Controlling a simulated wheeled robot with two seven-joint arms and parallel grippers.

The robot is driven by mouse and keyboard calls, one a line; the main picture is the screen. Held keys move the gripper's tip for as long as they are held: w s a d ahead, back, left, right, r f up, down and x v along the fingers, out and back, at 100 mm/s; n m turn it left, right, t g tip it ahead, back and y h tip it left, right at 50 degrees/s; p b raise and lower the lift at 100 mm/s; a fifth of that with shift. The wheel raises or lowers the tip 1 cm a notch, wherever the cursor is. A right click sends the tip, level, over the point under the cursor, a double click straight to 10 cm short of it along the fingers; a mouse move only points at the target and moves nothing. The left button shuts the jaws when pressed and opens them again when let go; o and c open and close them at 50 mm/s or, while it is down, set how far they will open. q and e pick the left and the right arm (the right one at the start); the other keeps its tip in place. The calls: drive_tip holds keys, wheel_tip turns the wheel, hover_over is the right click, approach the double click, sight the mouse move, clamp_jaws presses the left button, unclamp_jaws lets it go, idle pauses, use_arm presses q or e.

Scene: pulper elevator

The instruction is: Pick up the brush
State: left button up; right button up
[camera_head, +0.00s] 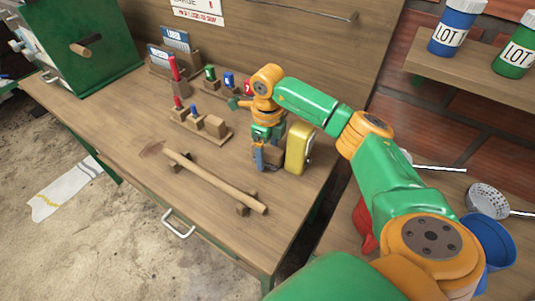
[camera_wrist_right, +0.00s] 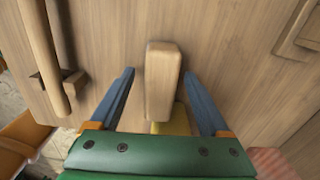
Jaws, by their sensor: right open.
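What looks like the brush is a pale wooden block-shaped handle (camera_head: 272,155) on the workbench, with a yellow part (camera_head: 299,148) at its right. I cannot tell whether the two are joined. In the right wrist view the wooden handle (camera_wrist_right: 163,85) lies between the two blue fingers, with yellow (camera_wrist_right: 172,125) showing behind it. My right gripper (camera_head: 265,159) is open and low over the bench around the handle; gaps show on both sides of the wood in the wrist view (camera_wrist_right: 158,77). My left gripper is not in view.
A long wooden rod (camera_head: 215,182) rests on small supports left of the gripper. Blocks with coloured pegs (camera_head: 201,122) stand behind it. A green machine (camera_head: 75,40) is at the far left. Ladles (camera_head: 488,200) and a blue cup (camera_head: 490,240) lie to the right.

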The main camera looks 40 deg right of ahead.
sight(266, 149)
drive_tip(key=shift+f, duration=0.15)
clamp_jaws()
idle(0.4)
drive_tip(key=shift+r, duration=0.25)
drive_tip(key=shift+w+r, duration=0.1)
drive_tip(key=shift+r, duration=0.15)
drive_tip(key=r, duration=0.1)
drive_tip(key=r+b, duration=0.1)
drive_tip(key=r, duration=0.1)
drive_tip(key=shift+s+a+r+b, duration=0.2)
drive_tip(key=shift+s+a+b, duration=0.05)
drive_tip(key=shift+a+b, duration=0.1)
drive_tip(key=s+a+r, duration=0.9)
drive_tip(key=shift+s, duration=0.35)
